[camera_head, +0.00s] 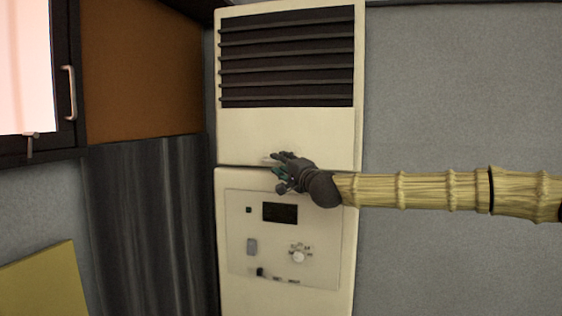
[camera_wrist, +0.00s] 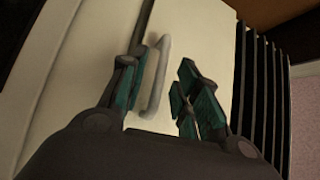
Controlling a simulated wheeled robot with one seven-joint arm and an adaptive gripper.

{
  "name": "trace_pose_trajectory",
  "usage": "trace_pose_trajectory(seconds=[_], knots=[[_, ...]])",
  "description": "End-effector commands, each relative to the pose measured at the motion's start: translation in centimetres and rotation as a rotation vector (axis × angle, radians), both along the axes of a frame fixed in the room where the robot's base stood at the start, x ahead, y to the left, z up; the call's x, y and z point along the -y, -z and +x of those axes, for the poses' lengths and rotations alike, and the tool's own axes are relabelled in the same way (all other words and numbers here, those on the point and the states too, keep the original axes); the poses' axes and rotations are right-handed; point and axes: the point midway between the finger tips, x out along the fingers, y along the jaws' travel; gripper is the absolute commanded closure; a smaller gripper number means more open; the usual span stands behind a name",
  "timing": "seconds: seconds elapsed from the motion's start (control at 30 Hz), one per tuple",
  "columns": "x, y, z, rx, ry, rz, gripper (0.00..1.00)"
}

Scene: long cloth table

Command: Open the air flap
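A tall cream air unit (camera_head: 320,135) stands against the wall, with dark slats (camera_head: 288,60) across its upper part. The slats also show at the right of the wrist view (camera_wrist: 262,95). My gripper (camera_head: 277,165) is in front of the cream panel below the slats, near the seam above the control panel. In the wrist view my gripper (camera_wrist: 158,72) is open, its green-padded fingers apart. A pale bar handle (camera_wrist: 162,65) on the cream panel shows between the fingers; I cannot tell whether they touch it. In the head view the gripper mostly hides this handle.
A control panel (camera_head: 235,225) with a dark display and a white knob (camera_head: 298,256) is below my gripper. A dark-framed window (camera_head: 68,70) with a handle is at the left, above a yellow surface (camera_head: 45,285). The grey wall (camera_head: 460,80) at the right is bare.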

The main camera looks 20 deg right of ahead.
Motion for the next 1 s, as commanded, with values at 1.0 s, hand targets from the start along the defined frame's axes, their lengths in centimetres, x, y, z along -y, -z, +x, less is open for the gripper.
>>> trace_pose_trajectory(seconds=[1.0], knots=[[-0.80, -0.13, 0.40, -0.012, -0.007, 0.007, 1.00]])
